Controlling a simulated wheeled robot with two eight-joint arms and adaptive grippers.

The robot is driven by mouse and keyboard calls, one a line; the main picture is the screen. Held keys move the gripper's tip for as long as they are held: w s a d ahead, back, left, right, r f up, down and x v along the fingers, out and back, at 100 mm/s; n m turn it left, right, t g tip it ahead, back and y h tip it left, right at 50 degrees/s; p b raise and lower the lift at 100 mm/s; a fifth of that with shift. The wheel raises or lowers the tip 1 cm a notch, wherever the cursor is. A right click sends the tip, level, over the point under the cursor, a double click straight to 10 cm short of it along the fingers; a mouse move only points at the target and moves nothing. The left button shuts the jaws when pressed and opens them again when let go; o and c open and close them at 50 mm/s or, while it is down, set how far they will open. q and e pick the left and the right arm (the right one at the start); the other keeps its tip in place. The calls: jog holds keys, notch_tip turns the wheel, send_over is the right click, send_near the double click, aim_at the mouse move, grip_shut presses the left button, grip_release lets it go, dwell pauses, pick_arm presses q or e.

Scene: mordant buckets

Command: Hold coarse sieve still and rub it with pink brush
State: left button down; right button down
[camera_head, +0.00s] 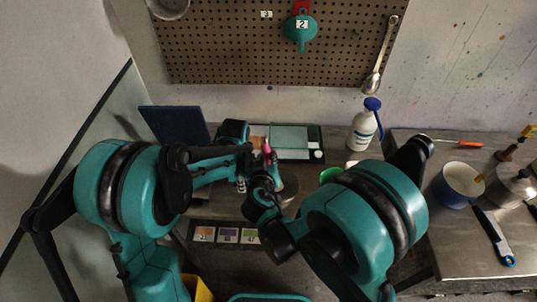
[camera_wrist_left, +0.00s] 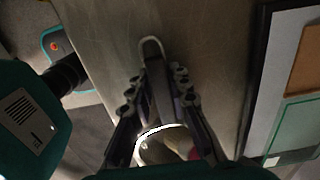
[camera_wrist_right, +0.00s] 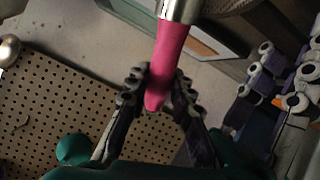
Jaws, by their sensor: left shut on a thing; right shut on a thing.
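The coarse sieve shows in the left wrist view by its dark handle with a pale loop end (camera_wrist_left: 150,44) and a bright round rim (camera_wrist_left: 158,131) low in the picture. My left gripper (camera_wrist_left: 157,82) is shut on the handle. A bit of pink shows beside the rim. The pink brush (camera_wrist_right: 169,50) has a pink handle and a metal collar. My right gripper (camera_wrist_right: 158,88) is shut on the handle. The bristles are out of view, so I cannot tell whether they touch the mesh. The brush also shows in the head view (camera_head: 266,147) between both wrists.
A framed board (camera_head: 290,137) lies at the back of the table. A white spray bottle with a blue top (camera_head: 364,128) stands right of it. Numbered colour cards (camera_head: 226,235) lie at the front. A blue pot (camera_head: 458,186) and a blue-handled tool (camera_head: 497,242) are on the right table.

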jog(key=shift+s+a, duration=0.1)
jog(key=shift+s, duration=0.45)
jog(key=shift+a+r, duration=0.1)
jog(key=shift+r, duration=3)
notch_tip(320, 180, up, 3)
jog(key=shift+r, duration=0.1)
jog(key=shift+w+f, duration=0.15)
jog(key=shift+f, duration=0.1)
